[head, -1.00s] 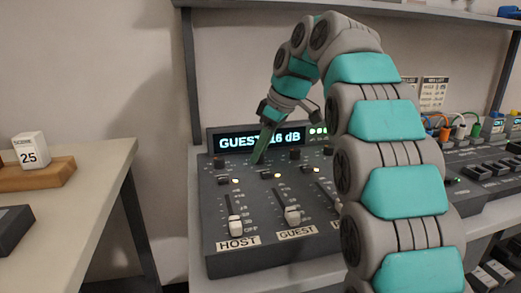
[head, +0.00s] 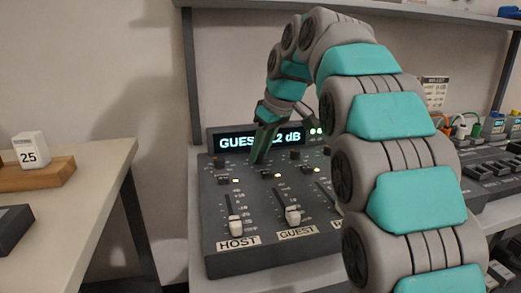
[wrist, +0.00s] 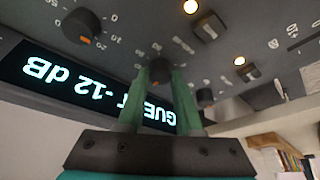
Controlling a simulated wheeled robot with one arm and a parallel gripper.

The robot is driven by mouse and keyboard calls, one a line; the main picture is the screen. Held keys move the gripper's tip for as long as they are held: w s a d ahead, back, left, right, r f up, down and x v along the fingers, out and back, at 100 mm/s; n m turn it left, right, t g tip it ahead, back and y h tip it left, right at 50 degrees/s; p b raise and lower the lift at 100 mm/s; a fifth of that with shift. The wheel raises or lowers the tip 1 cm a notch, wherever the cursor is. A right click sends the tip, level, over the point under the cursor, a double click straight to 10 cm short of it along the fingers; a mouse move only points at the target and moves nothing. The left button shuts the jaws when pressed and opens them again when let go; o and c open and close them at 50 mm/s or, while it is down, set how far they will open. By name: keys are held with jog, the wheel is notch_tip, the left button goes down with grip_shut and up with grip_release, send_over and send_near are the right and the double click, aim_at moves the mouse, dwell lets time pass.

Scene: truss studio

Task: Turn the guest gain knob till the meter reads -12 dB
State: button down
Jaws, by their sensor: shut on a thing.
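The mixer (head: 265,225) stands on the desk with several knobs and faders. Its meter (head: 230,142) is partly hidden by my gripper in the head view. In the wrist view the meter (wrist: 62,80) appears upside down and reads GUEST -12 dB. My gripper (head: 259,160) reaches down over the guest column, its green fingers closed around the guest gain knob (wrist: 160,68). That knob shows between the fingertips in the wrist view and is mostly hidden in the head view.
The host gain knob (head: 219,162) is just left of my gripper, and another knob (head: 295,154) is to the right. The HOST fader (head: 236,225) and GUEST fader (head: 292,215) stand below. A side table (head: 95,190) is at left.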

jog(key=c, duration=0.6)
grip_release()
